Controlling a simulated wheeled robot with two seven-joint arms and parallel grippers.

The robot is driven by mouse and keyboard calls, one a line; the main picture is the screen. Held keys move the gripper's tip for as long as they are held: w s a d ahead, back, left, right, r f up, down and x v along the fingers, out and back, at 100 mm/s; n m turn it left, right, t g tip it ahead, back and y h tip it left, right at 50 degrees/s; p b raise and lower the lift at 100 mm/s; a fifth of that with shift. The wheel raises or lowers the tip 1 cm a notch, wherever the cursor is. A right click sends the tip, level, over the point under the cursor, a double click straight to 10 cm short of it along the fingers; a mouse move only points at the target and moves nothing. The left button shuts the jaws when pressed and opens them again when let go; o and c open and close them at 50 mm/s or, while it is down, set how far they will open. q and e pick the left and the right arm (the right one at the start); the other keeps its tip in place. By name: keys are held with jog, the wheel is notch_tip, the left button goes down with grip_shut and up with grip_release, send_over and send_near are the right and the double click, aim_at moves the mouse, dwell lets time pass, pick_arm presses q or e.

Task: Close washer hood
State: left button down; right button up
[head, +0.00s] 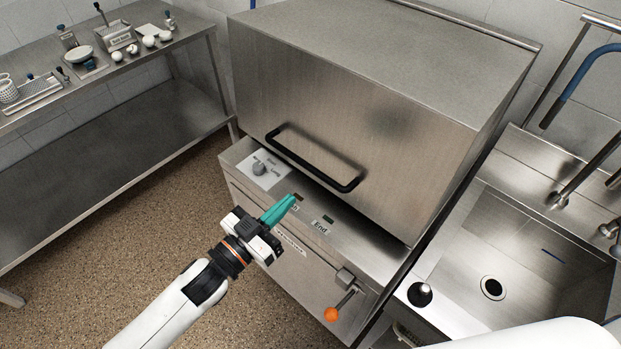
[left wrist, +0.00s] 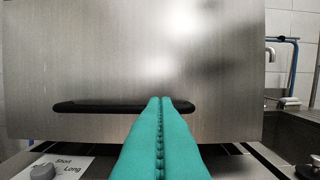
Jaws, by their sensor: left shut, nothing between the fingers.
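The washer hood (head: 360,95) is a large brushed-steel box over the washer base (head: 330,238). It is almost down, with a dark gap under its front edge. A black bar handle (head: 312,165) runs along the lower front of the hood; it also shows in the left wrist view (left wrist: 100,107). My left gripper (head: 291,200) has teal fingers that are shut and empty, in front of and below the handle in the head view. In the left wrist view its fingertips (left wrist: 166,101) overlap the handle's right end; contact cannot be told. A white part of my right arm shows at lower right; its gripper is out of view.
A knob (head: 259,168) on a white panel sits at the base's left. An orange-ended lever (head: 331,314) sticks out below. A sink (head: 520,255) with a tap stands at right. A steel table (head: 110,150) with utensils is at left, with open floor between.

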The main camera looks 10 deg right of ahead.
pick_arm(q)
jog(key=w+d+f+p, duration=0.1)
jog(key=w+d+f, duration=0.1)
jog(key=w+d, duration=0.3)
jog(key=shift+w+d, duration=0.2)
jog(key=shift+d, duration=0.65)
jog(key=shift+t+h, duration=0.5)
jog(key=f+b, duration=0.2)
jog(key=w+d+f+b, duration=0.1)
jog(key=f+b, duration=0.1)
jog(key=b, duration=0.1)
jog(key=f+b, duration=0.2)
jog(key=b, duration=0.1)
jog(key=shift+w+d+f, duration=0.1)
jog(key=shift+w+d, duration=0.1)
jog(key=shift+d, duration=0.15)
jog(key=shift+w+d+f+b, duration=0.15)
jog(key=shift+f+b, duration=0.15)
jog(key=shift+b, duration=0.55)
jog(key=shift+r, duration=0.1)
